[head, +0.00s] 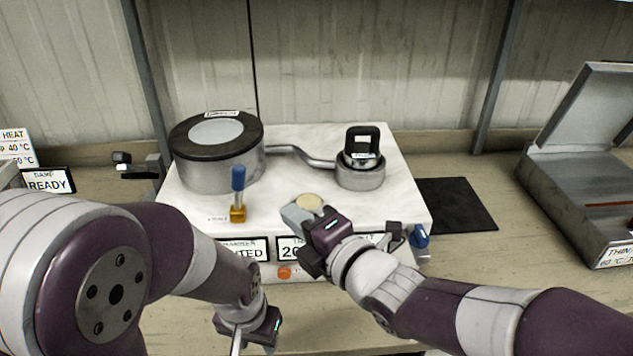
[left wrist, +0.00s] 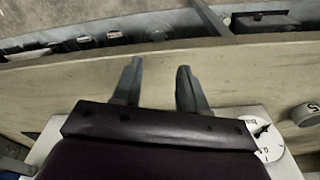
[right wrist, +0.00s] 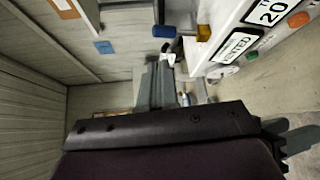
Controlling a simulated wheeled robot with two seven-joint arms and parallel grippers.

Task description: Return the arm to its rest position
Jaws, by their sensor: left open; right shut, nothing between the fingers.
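My left gripper (head: 248,335) hangs low at the bottom of the head view, in front of the white bench unit. In the left wrist view its two grey fingers (left wrist: 160,68) are apart, with nothing between them. My right gripper (head: 298,218) is over the front part of the white unit (head: 290,150), next to a small beige disc (head: 309,201). I cannot tell whether it touches the disc. In the right wrist view its fingers (right wrist: 158,72) are together and empty.
The unit carries a round metal chamber (head: 218,165), a blue-handled valve (head: 238,190) and a cup with a black-handled piece (head: 361,160). A black mat (head: 457,205) lies to the right, then an open metal box (head: 575,185). A READY sign (head: 48,181) stands left.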

